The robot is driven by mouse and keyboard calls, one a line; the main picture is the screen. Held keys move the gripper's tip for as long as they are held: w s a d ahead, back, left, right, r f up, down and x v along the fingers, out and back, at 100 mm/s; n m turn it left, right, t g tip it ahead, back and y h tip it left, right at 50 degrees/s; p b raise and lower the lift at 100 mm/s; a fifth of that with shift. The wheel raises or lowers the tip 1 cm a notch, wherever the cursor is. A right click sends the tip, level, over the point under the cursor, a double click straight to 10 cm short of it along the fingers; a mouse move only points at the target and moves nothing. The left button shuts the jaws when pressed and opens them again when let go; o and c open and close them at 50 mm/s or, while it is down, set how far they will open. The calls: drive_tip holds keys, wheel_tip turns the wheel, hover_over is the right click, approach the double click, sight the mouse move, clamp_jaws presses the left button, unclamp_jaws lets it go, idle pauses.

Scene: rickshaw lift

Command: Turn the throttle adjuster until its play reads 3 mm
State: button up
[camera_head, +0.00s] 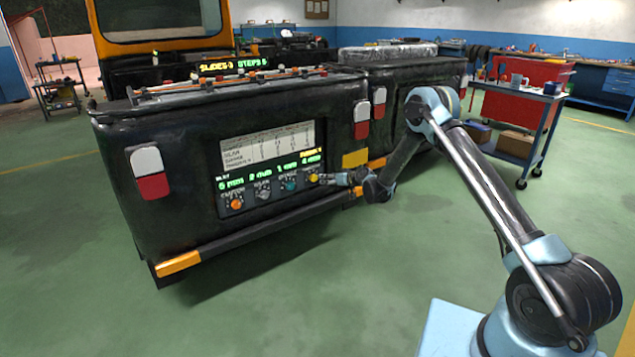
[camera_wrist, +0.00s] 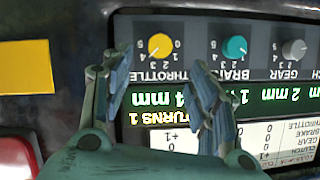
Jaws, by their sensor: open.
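The throttle adjuster is a yellow knob (camera_wrist: 160,45) on the black control panel, seen upside down in the wrist view. It also shows at the panel's right end in the head view (camera_head: 313,178). Its green readout (camera_wrist: 168,100) reads 4 mm, and yellow text beside it reads TURNS 1. My gripper (camera_wrist: 159,64) is open, with its fingers on either side of the throttle knob in the picture. I cannot tell whether they touch it. In the head view my gripper (camera_head: 328,179) is right by the knob, facing the panel.
A teal brake knob (camera_wrist: 235,48) and a grey gear knob (camera_wrist: 293,49) sit in the same row. An orange clutch knob (camera_head: 236,203) is at the far end. A printed table (camera_head: 266,143) is above the readouts. A red tool cart (camera_head: 520,85) stands behind my arm.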

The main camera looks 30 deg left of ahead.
sight(315, 179)
drive_tip(key=x, duration=1)
drive_tip(key=shift+w+a+f, duration=0.1)
drive_tip(key=shift+w+a, duration=0.1)
drive_tip(key=shift+a, duration=0.05)
drive_tip(key=c, duration=1.1)
